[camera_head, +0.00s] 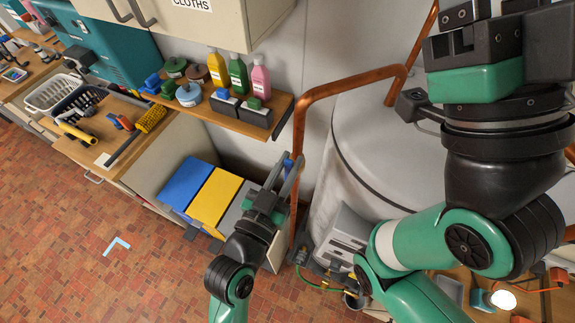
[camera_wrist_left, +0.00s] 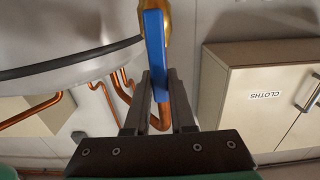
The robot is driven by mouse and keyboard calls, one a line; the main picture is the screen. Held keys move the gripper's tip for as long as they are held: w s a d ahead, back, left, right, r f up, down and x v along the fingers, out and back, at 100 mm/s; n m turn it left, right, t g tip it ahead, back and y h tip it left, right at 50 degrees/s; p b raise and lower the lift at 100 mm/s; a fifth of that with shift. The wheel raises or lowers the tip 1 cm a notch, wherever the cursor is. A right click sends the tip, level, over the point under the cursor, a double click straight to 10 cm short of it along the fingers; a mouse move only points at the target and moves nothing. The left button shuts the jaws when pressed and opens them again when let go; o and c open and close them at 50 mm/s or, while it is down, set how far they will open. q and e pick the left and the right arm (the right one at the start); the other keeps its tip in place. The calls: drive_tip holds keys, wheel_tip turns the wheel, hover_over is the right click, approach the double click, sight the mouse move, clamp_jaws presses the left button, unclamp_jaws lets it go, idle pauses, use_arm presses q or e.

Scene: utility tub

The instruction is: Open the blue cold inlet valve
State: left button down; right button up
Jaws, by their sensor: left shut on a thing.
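The blue cold inlet valve handle (camera_head: 288,164) is a small blue lever beside the copper pipe, low on the wall left of the white tank. My left gripper (camera_head: 285,176) is shut on it. In the left wrist view, the blue handle (camera_wrist_left: 155,48) stands between the two dark fingers, on a brass valve body (camera_wrist_left: 160,8). The fingers hide part of the lever and pipe in the head view. My right arm fills the upper right of the head view. Its fingers cannot be made out.
A copper pipe (camera_head: 302,120) rises beside the valve and bends toward the tank (camera_head: 360,130). A wooden shelf (camera_head: 283,103) with bottles and tins is above left. Blue and yellow bin lids (camera_head: 212,197) lie left of my gripper. A cabinet (camera_wrist_left: 262,92) labelled CLOTHS is close by.

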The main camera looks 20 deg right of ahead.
idle(0.3)
use_arm(q)
drive_tip(key=c, duration=0.8)
unclamp_jaws()
drive_tip(key=shift+w, duration=0.1)
drive_tip(key=shift+o, duration=0.2)
drive_tip(key=shift+a, duration=0.1)
drive_tip(key=b+v, duration=0.1)
drive_tip(key=v, duration=1)
drive_tip(key=shift+s+a+b, duration=0.15)
drive_tip(key=shift+s+b, duration=0.1)
drive_tip(key=shift+b, duration=0.05)
drive_tip(key=shift+r, duration=0.1)
